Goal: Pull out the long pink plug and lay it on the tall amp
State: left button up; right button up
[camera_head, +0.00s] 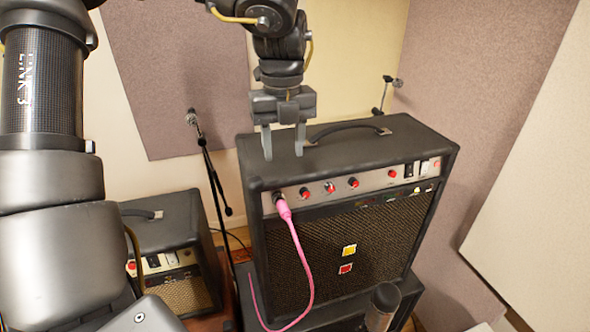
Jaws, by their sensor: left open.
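The tall amp (384,230) stands in the middle of the head view, a black cabinet with a handle on its top and a row of red knobs on its front panel. The long pink plug (284,209) sits in a socket at the left end of that panel, and its pink cable hangs down the front in a curve. My left gripper (284,156) is open and empty, fingers pointing down, over the left part of the amp's top, above and behind the plug. Whether the fingertips touch the top is unclear. My right gripper is not in view.
A smaller amp (165,231) stands at the lower left. A microphone stand (210,170) rises between the amps, and another microphone (382,308) is at the bottom front. Acoustic panels cover the walls behind. The amp top is clear except for its handle (345,128).

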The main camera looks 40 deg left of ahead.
pick_arm(q)
jog(key=b, duration=0.4)
send_over(284, 207)
notch_tip(284, 207, down, 4)
notch_tip(284, 207, down, 11)
jog(key=p, duration=0.3)
jog(key=shift+f, duration=0.15)
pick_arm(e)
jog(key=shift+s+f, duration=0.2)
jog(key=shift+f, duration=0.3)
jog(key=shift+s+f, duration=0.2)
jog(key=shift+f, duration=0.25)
pick_arm(q)
jog(key=shift+c, duration=0.4)
grip_shut()
